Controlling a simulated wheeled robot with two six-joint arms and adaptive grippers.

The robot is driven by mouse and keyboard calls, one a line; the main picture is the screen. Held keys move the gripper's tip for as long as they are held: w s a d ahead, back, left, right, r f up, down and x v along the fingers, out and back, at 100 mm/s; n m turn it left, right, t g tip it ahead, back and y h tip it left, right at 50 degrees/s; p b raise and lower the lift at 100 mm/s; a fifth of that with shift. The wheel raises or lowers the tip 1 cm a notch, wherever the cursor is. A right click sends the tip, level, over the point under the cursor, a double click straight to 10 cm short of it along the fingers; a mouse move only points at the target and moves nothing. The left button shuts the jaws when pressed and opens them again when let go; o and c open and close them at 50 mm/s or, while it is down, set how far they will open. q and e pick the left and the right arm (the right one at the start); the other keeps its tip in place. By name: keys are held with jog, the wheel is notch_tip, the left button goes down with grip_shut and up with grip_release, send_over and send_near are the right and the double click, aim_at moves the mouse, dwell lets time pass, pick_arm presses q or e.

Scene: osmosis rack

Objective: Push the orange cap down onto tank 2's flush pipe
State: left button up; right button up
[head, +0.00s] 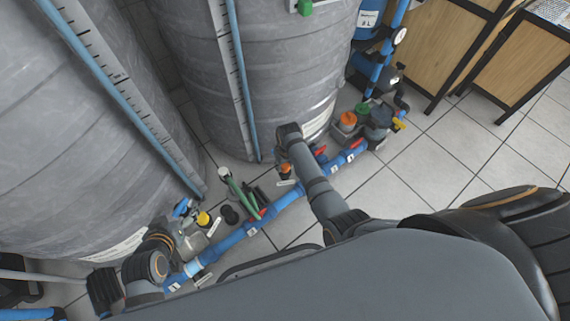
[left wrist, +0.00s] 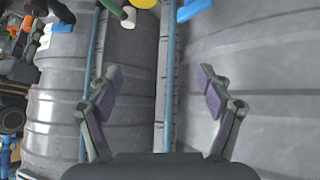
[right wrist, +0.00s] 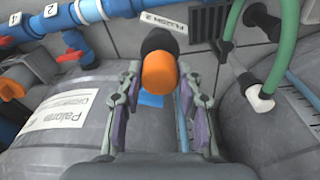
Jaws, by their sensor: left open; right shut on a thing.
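The orange cap (right wrist: 159,73) is between the fingers of my right gripper (right wrist: 160,88) in the right wrist view. My right gripper is shut on it. A black pipe end (right wrist: 158,41) shows directly behind the cap, beside a "FLUSH 2" label (right wrist: 163,20); I cannot tell how far the cap sits on it. In the head view the orange cap (head: 286,169) shows low beside the middle tank (head: 270,75), just under my right wrist. My left gripper (left wrist: 158,76) is open and empty, facing the ribbed grey tanks; its fingers are hard to make out in the head view.
A blue pipe (head: 290,197) with red valve handles runs along the floor. A green hose (right wrist: 285,45) ends in a white fitting (right wrist: 261,100). A second orange cap (head: 348,119) and a green cap (head: 362,108) stand further right. Floor tiles (head: 445,150) to the right are clear.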

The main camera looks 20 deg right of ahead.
jog(key=shift+f+b, duration=0.45)
pick_arm(q)
jog(key=w+r+t, duration=0.3)
jog(key=w+r, duration=0.1)
jog(key=r, duration=0.1)
jog(key=shift+w+a+t, duration=0.15)
jog(key=shift+w+t, duration=0.1)
jog(key=shift+t, duration=0.05)
pick_arm(e)
jog(key=shift+f, duration=0.2)
pick_arm(q)
jog(key=shift+r, duration=0.2)
jog(key=shift+r, duration=0.3)
jog(key=shift+r+p, duration=0.15)
jog(key=shift+p, duration=0.3)
jog(key=shift+r, duration=0.2)
dwell(0.3)
jog(key=shift+r+p, duration=0.35)
jog(key=shift+p, duration=0.2)
pick_arm(e)
jog(key=shift+r, duration=0.1)
pick_arm(q)
jog(key=shift+f+b, duration=0.25)
jog(key=shift+b, duration=0.05)
pick_arm(e)
jog(key=shift+f, duration=0.55)
jog(key=o, duration=0.9)
jog(key=shift+r, duration=0.1)
